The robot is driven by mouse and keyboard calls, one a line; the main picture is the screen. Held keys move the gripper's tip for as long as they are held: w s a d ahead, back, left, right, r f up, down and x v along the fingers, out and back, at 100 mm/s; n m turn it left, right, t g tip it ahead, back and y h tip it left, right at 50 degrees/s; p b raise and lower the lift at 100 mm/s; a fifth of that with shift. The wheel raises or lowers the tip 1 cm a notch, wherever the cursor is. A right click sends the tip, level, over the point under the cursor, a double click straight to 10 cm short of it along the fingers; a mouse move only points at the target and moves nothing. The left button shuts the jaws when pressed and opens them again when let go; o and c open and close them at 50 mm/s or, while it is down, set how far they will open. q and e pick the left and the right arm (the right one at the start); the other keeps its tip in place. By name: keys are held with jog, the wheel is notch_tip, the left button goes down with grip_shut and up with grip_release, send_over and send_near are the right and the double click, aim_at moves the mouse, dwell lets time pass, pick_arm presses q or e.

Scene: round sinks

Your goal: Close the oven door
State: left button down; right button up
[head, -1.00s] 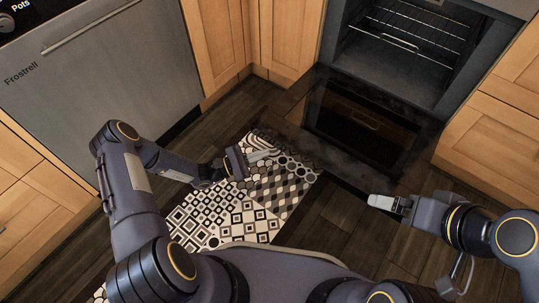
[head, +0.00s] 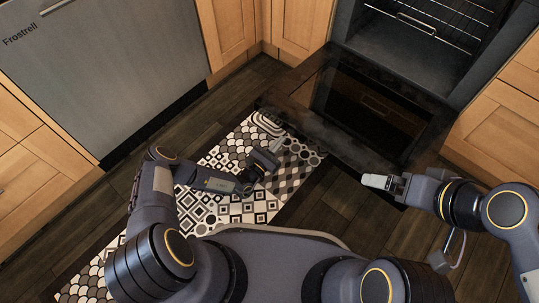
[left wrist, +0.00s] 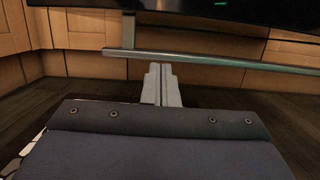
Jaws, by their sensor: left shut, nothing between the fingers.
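The oven (head: 375,45) is at the upper right of the head view. Its dark door (head: 290,95) is folded down, open, over the floor. My left gripper (head: 277,145) is shut and empty, low by the door's near left edge and over the patterned mat. In the left wrist view its fingers (left wrist: 162,85) point at the oven door's metal handle bar (left wrist: 210,59); their tips are just below the bar in the picture. Whether they touch it I cannot tell. My right gripper (head: 378,181) is near the door's front right corner, its fingers seen edge-on.
A patterned mat (head: 235,207) lies on the dark wood floor. A steel appliance (head: 110,65) stands at the left. Wooden cabinets (head: 228,35) flank the oven, with more at the right (head: 500,115). Bare floor (head: 345,225) lies in front of the door.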

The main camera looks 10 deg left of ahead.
pick_arm(q)
jog(key=shift+w+d+r, duration=0.1)
jog(key=shift+w+r, duration=0.05)
jog(key=shift+r, duration=0.55)
jog(key=shift+w+d+r, duration=0.15)
jog(key=shift+r, duration=0.55)
jog(key=shift+w+d+r, duration=0.1)
jog(key=shift+w+r, duration=0.05)
jog(key=shift+r, duration=0.55)
jog(key=shift+r, duration=0.15)
